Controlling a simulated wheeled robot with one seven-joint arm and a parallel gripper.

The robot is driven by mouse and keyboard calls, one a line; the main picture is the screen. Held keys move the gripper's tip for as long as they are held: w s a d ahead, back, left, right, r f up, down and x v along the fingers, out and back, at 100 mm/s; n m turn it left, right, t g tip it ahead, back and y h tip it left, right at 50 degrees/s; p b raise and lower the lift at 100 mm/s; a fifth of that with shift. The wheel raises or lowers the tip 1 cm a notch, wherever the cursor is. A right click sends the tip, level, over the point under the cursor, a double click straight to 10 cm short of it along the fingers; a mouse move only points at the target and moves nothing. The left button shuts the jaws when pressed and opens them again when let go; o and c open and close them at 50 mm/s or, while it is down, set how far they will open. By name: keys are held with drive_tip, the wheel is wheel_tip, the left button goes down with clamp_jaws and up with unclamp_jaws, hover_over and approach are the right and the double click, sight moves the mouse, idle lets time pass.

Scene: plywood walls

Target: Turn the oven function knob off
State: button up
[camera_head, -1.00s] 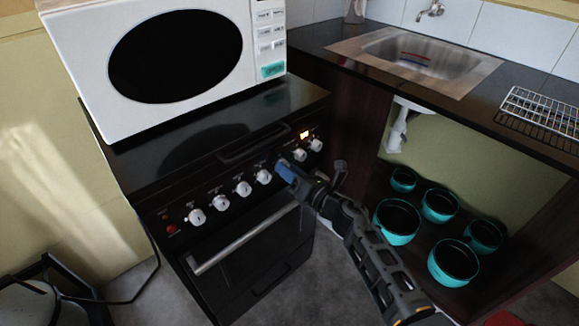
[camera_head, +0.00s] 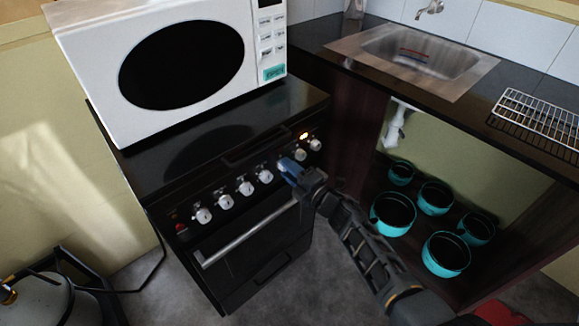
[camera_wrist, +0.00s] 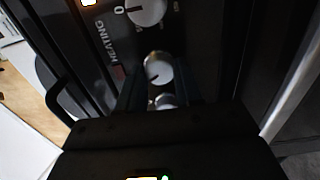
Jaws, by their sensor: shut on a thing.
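The black oven (camera_head: 262,240) has a row of white knobs along its front panel. My gripper (camera_head: 287,168) is at the panel, between the fourth white knob from the left (camera_head: 265,176) and a knob further right (camera_head: 301,153), and it hides the knob behind it. In the wrist view, a white knob (camera_wrist: 158,68) with a dark pointer line sits between the dark fingers of my gripper (camera_wrist: 160,92), which is shut on it. The word HEATING is printed beside this knob. A larger-looking knob (camera_wrist: 147,10) near a "0" mark is at the top of that view.
A white microwave (camera_head: 180,70) stands on the oven top. A long handle (camera_head: 245,235) crosses the oven door below the knobs. An orange light (camera_head: 303,136) glows on the panel. Teal pots (camera_head: 446,255) stand in the open cabinet under the sink (camera_head: 420,55). A gas cylinder (camera_head: 40,300) is at lower left.

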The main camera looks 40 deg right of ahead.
drive_tip(key=m+p, duration=0.2)
drive_tip(key=m, duration=0.3)
drive_tip(key=shift+m, duration=0.4)
idle(0.4)
drive_tip(key=o, duration=1)
drive_tip(key=shift+o, duration=0.2)
drive_tip(key=s+p, duration=0.1)
drive_tip(key=s, duration=0.6)
drive_tip(key=shift+s+d, duration=0.35)
drive_tip(key=shift+d, duration=0.1)
